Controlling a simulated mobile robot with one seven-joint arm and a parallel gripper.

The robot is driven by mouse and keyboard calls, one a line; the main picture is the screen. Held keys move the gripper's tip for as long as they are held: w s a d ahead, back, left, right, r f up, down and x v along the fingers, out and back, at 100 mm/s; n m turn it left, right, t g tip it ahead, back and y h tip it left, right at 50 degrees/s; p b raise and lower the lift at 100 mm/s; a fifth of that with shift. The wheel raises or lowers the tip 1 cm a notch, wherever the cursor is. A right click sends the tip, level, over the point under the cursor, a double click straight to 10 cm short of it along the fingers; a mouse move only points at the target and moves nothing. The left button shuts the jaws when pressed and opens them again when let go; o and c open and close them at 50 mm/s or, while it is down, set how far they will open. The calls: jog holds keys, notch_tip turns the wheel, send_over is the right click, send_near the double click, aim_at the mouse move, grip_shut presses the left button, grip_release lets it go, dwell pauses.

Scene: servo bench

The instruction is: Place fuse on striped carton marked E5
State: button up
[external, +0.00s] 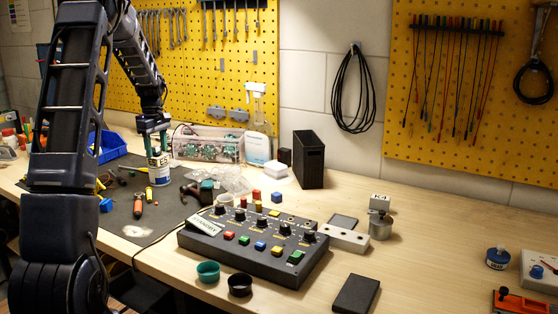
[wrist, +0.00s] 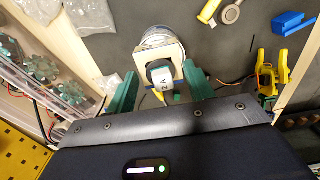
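My gripper (external: 153,143) points down at the back left of the bench; its green fingers also show in the wrist view (wrist: 160,84). The fingers are apart, one on each side of a small dark piece with a white label (wrist: 162,78), with gaps showing beside it. The label seems to read "2A"; this may be the fuse, but I cannot be sure. The piece is over a pale square top on a round can (external: 159,174), which has a white and blue side. I cannot make out a striped carton marked E5 in either view.
A black control box (external: 255,243) with coloured buttons fills the middle front. A clear case (external: 206,144) stands behind the can, and a blue bin (external: 108,147) is to its left.

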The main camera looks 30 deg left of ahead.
notch_tip(320, 180, up, 12)
jog(key=s+d+r+m+t, duration=0.1)
jog(key=s+d+r+m, duration=0.1)
jog(key=d+r, duration=0.3)
jog(key=s+d+r+m, duration=0.2)
jog(key=s+d, duration=0.1)
jog(key=d, duration=0.4)
jog(key=s+d+r+m+t, duration=0.15)
jog(key=s+d+m, duration=0.25)
jog(key=s+d, duration=0.65)
jog(key=s+d+r+m+t, duration=0.1)
jog(key=s+d+r+m, duration=0.3)
jog(key=s+d, duration=0.65)
jog(key=s+d+f+m, duration=0.2)
jog(key=s+d+m, duration=0.1)
jog(key=s, duration=0.2)
jog(key=s+d+f+m+t, duration=0.1)
jog(key=s+d+f+m, duration=0.2)
jog(key=s, duration=0.3)
jog(key=shift+s+d+f, duration=0.15)
jog(key=shift+d+f, duration=0.05)
jog(key=shift+f, duration=0.1)
